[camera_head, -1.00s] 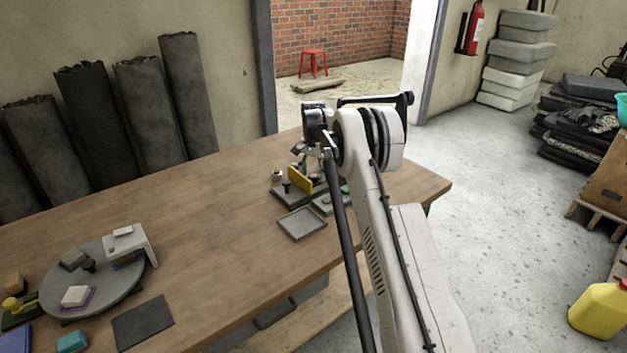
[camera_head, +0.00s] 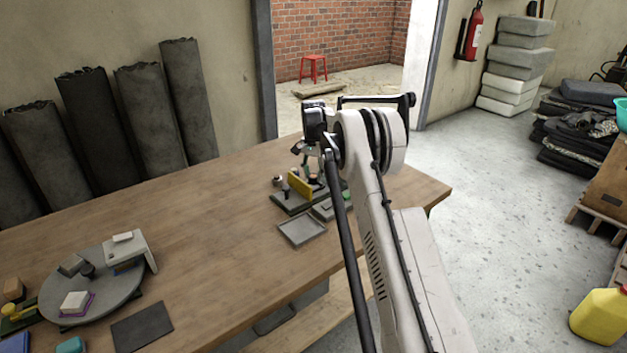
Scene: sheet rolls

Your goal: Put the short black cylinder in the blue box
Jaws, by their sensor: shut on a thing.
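My gripper (camera_head: 311,166) is at the far right part of the table, above a cluster of small things. My own arm hides much of it. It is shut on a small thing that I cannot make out. A short dark cylinder (camera_head: 87,271) stands on the grey round plate (camera_head: 120,292) at the left. Another small dark upright piece (camera_head: 286,194) stands in the cluster, left of the yellow block (camera_head: 299,184). A blue thing (camera_head: 15,343), perhaps the blue box, is cut off at the bottom left corner.
A shallow grey tray (camera_head: 302,231) lies in front of the cluster. A white-grey stand (camera_head: 131,250) is at the round plate's edge. A dark flat sheet (camera_head: 142,326) and a teal block (camera_head: 71,345) lie near the front edge. The middle of the wooden table (camera_head: 205,225) is bare.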

